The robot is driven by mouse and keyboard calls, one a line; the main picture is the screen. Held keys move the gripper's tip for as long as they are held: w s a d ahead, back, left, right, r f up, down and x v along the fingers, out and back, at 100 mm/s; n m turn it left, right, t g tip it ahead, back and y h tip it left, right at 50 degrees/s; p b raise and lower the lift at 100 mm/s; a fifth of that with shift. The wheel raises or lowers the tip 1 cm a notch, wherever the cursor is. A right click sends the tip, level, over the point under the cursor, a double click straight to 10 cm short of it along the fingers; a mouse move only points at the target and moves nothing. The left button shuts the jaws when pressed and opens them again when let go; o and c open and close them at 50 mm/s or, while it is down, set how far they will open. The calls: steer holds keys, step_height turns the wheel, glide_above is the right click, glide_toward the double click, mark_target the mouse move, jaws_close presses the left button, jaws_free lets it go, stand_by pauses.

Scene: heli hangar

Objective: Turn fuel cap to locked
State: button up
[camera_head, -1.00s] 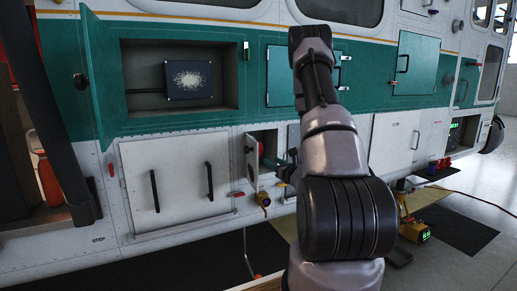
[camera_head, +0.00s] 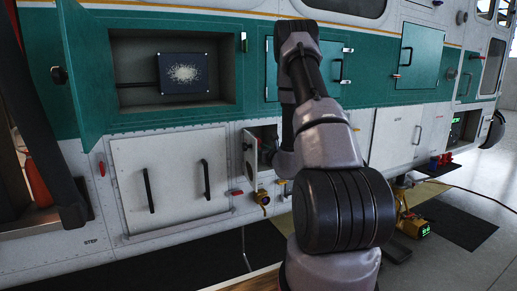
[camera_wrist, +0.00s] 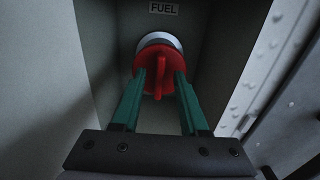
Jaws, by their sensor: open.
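The red fuel cap (camera_wrist: 160,72) shows in the wrist view, seated on a pale round neck (camera_wrist: 158,40) inside a grey recess under a "FUEL" label (camera_wrist: 164,8). Its raised grip bar stands nearly upright, leaning slightly. My gripper (camera_wrist: 160,74) is open, with its green fingers on the left and right of the bar, their tips over the cap's face. I cannot tell whether the tips touch the cap. In the head view, my arm reaches to the small open fuel compartment (camera_head: 264,134) and hides the cap.
The compartment's small door (camera_head: 250,150) stands open at its left; in the wrist view, a riveted light panel (camera_wrist: 262,65) lies close on the right. Recess walls are near both sides. A yellow-and-black fitting (camera_head: 262,198) sits below the compartment.

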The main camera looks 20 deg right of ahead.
steer(key=shift+w, duration=0.35)
jaws_close()
